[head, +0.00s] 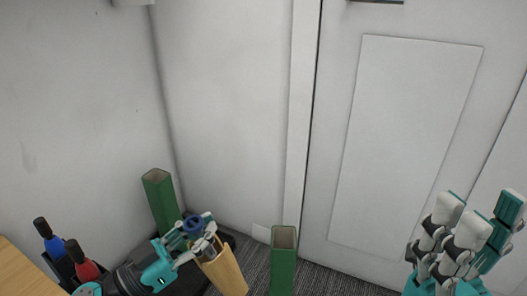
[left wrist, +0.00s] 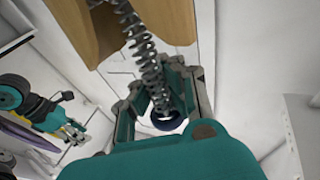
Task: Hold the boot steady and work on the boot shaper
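A tan open-topped boot (head: 226,276) stands low in the head view, left of the middle. The boot shaper's coil spring (left wrist: 140,42) comes out between the tan walls in the left wrist view and ends in a dark blue ring (left wrist: 168,122). The blue ring also shows in the head view (head: 193,225). My left gripper (head: 195,232) is at the ring, its fingers on either side of it; whether they press on it is unclear. My right gripper (head: 478,220) is far to the right, away from the boot, fingers apart and empty.
Green open-topped boots stand behind the left gripper (head: 161,205) and right of the tan boot (head: 284,262). A blue bottle (head: 50,241) and a red bottle (head: 82,262) are at the left near a wooden edge (head: 22,270). A white door (head: 405,140) and walls close off the back.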

